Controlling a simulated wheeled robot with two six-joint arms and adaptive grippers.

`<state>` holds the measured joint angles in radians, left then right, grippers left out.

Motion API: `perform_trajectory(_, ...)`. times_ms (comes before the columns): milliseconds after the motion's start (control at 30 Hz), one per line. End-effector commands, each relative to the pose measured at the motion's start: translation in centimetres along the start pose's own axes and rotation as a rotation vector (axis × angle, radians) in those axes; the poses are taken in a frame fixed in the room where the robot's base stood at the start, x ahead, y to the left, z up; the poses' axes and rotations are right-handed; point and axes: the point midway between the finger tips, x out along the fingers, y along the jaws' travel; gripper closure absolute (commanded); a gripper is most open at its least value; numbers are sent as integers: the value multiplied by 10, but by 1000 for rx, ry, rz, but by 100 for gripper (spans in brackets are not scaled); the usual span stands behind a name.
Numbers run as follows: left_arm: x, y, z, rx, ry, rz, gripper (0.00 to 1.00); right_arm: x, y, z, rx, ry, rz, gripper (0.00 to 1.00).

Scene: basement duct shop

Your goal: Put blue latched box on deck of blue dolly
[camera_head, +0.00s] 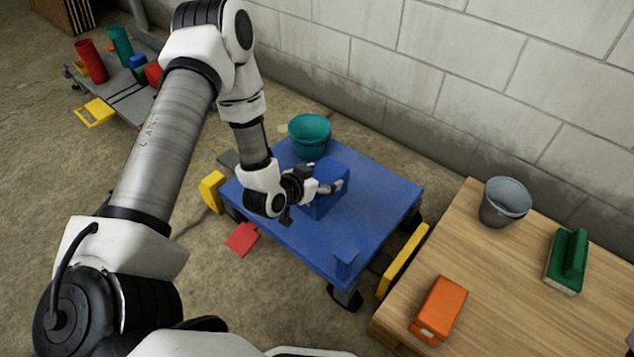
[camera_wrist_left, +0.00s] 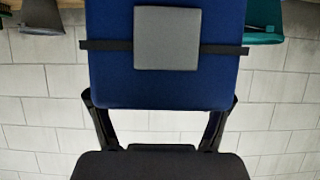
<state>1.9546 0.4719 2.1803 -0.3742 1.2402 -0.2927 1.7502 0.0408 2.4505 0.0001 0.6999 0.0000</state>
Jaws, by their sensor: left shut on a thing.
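The blue latched box (camera_head: 327,207) is at the deck of the blue dolly (camera_head: 380,205), near its middle. I cannot tell whether its underside touches the deck. My left gripper (camera_head: 331,187) is shut on the box and hides part of it. In the left wrist view the box (camera_wrist_left: 115,75) fills the top middle between my two fingers, with a grey patch and a dark strap across it. My right gripper is not in view.
A wooden table (camera_head: 500,290) at right carries a grey bucket (camera_head: 503,205), green-handled block (camera_head: 568,260) and orange box (camera_head: 438,308). Bare deck lies right of the box.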

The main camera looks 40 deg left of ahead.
Motion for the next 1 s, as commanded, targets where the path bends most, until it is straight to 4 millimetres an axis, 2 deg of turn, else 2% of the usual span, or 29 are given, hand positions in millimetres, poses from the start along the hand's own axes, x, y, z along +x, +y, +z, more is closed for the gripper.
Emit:
perform_trajectory(33, 10, 0, 19, 2, -2, 0, 74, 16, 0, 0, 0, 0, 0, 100)
perform_trajectory(100, 18, 1, 32, 1, -2, 1, 74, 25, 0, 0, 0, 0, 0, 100)
perform_trajectory(367, 38, 0, 68, 0, -1, 0, 74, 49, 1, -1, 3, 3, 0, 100)
perform_trajectory(733, 40, 0, 72, -1, -1, -1, 74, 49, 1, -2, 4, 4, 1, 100)
perform_trajectory(767, 40, 0, 73, -2, -2, -1, 19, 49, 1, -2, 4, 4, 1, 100)
perform_trajectory(800, 40, 0, 72, -2, -2, -1, 5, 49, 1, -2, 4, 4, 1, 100)
perform_trajectory(833, 40, 0, 72, -2, -2, -1, 0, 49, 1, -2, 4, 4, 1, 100)
perform_trajectory(1000, 40, 0, 72, -2, -2, -1, 0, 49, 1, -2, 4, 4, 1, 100)
